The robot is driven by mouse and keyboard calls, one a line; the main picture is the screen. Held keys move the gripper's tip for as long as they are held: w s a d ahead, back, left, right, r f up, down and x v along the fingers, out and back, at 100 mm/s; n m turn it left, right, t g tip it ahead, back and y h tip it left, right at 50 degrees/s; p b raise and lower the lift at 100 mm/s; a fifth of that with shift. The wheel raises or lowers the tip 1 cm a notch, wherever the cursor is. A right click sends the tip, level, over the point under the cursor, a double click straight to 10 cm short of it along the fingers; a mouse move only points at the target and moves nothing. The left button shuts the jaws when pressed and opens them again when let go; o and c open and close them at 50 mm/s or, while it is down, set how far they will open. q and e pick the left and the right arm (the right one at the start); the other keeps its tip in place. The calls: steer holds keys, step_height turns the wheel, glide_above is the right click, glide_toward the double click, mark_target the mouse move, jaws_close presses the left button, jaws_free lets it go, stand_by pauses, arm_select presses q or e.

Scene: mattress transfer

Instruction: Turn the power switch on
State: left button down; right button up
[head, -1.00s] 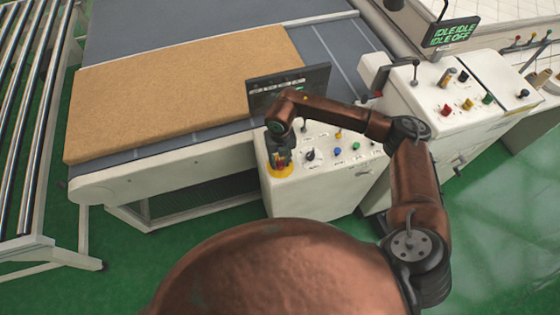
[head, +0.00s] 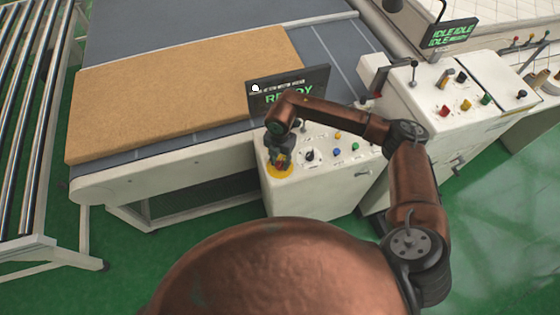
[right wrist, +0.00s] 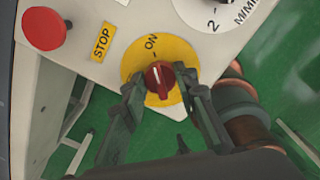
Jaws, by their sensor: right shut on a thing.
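The power switch is a red knob (right wrist: 159,72) on a round yellow plate (right wrist: 132,63) marked ON. Its white line points roughly toward the ON mark. In the head view the yellow plate (head: 288,172) sits at the left front of the control box, and the knob is mostly hidden there. My right gripper (head: 279,161) reaches down onto it. In the right wrist view the gripper's fingers (right wrist: 163,85) are closed around the knob, one on each side. My left gripper is not in view.
A red stop button (right wrist: 44,28) is beside the switch. The small screen (head: 315,83) behind shows READY in green. A brown mattress (head: 180,90) lies on the conveyor at left. Another console (head: 445,95) with buttons and a display (head: 452,34) stands at right.

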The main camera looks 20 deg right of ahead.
mark_target(280, 162)
stand_by(0.3)
steer(key=o, duration=1.2)
steer(key=shift+c, duration=0.2)
step_height(280, 162, up, 12)
steer(key=shift+a, duration=0.1)
